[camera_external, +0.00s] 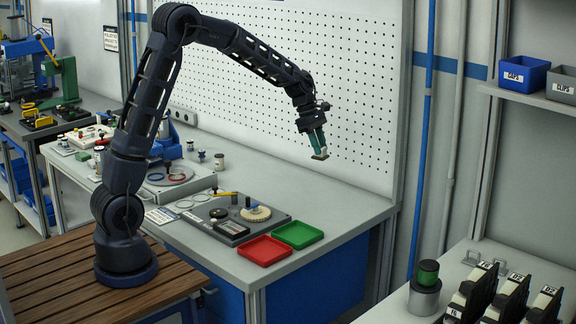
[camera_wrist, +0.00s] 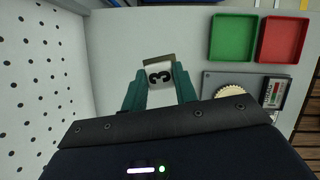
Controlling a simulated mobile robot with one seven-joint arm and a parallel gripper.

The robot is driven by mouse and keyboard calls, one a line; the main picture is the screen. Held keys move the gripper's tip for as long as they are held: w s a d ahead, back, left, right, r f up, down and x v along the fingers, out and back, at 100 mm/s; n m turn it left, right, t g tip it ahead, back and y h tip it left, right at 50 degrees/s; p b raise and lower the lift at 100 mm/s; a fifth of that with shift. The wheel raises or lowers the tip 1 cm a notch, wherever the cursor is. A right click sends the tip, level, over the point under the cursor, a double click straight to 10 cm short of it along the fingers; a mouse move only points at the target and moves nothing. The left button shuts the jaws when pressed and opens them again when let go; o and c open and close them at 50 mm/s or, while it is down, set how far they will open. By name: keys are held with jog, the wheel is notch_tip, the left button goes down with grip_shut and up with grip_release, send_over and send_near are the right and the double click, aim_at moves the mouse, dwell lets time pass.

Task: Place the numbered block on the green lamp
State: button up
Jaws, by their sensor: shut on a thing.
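My gripper (camera_external: 318,143) is raised above the right part of the workbench, pointing down, well clear of the top. In the wrist view its teal fingers (camera_wrist: 160,75) are shut on the numbered block (camera_wrist: 159,74), a pale block with a black 3 on the face toward the camera. In the external view only the block's lower end (camera_external: 320,156) shows below the fingers. The green lamp (camera_external: 428,272) is a green-topped grey cylinder at the lower right, on a separate grey surface. It stands apart from the gripper and does not show in the wrist view.
A green tray (camera_external: 298,235) and a red tray (camera_external: 265,250) lie at the bench's right end, next to a dark plate (camera_external: 232,227) with a toothed disc (camera_external: 256,213). A pegboard (camera_external: 350,80) rises behind. Several black numbered units (camera_external: 508,300) stand right of the lamp.

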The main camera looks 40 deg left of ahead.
jog(key=d+r, duration=0.3)
jog(key=d, duration=1.3)
notch_tip(320, 180, up, 9)
jog(key=m+g, duration=0.1)
jog(key=m, duration=0.2)
send_over(434, 266)
jog(key=a, duration=0.2)
notch_tip(434, 266, down, 20)
jog(key=shift+w+r, duration=0.1)
jog(key=shift+r, duration=0.15)
jog(key=shift+f, duration=0.15)
jog(key=o, duration=1)
